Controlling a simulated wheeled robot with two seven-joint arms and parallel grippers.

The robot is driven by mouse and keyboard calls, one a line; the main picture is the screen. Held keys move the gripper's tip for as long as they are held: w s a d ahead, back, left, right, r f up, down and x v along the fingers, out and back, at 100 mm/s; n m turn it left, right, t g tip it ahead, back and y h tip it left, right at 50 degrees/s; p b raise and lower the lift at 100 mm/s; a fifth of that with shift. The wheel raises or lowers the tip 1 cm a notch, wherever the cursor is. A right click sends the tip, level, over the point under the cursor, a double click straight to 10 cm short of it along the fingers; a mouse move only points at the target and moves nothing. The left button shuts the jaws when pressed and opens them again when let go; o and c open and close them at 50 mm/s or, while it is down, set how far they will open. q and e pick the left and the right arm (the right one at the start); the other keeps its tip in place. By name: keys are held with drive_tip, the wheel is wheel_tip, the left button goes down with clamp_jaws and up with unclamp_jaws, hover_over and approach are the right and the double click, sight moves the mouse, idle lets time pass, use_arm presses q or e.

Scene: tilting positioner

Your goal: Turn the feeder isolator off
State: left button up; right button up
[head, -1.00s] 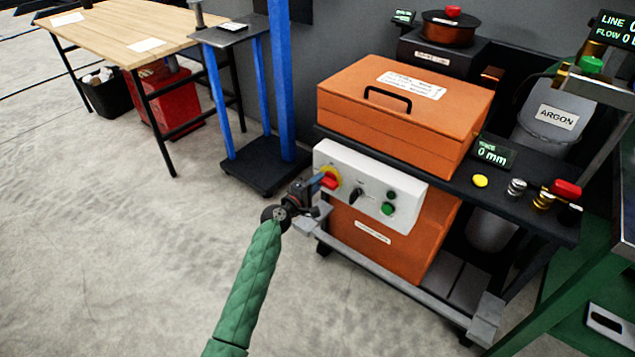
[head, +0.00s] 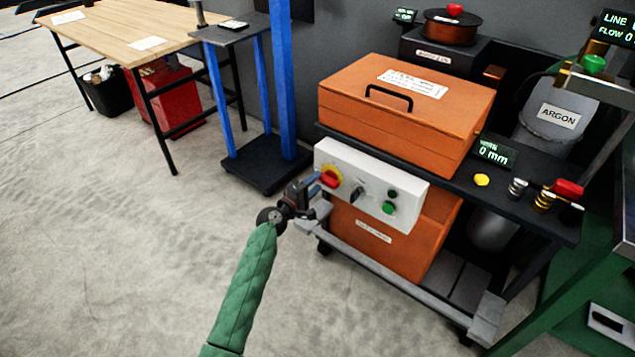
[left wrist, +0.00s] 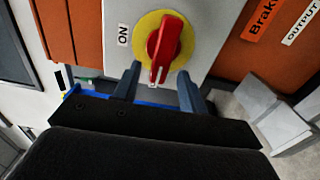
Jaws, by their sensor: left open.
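The isolator is a red rotary handle (head: 330,178) on a yellow disc, at the left end of the light control panel (head: 408,190). In the left wrist view the red handle (left wrist: 163,45) stands nearly upright in the picture, with a white mark at its lower end. An ON label (left wrist: 123,34) is to its left. My left gripper (head: 315,182) is in front of the handle. In the left wrist view its two fingers (left wrist: 159,75) are apart, either side of the handle's lower end, with nothing clamped. I cannot tell whether they touch it. My right gripper is not in view.
The panel also has a black selector (head: 356,191) and a green button (head: 389,208). An orange case (head: 400,105) sits on the dark cart top above. A blue post (head: 281,85) stands at the left. The floor (head: 120,255) at left is clear.

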use_arm(q)
drive_tip(key=v, duration=0.6)
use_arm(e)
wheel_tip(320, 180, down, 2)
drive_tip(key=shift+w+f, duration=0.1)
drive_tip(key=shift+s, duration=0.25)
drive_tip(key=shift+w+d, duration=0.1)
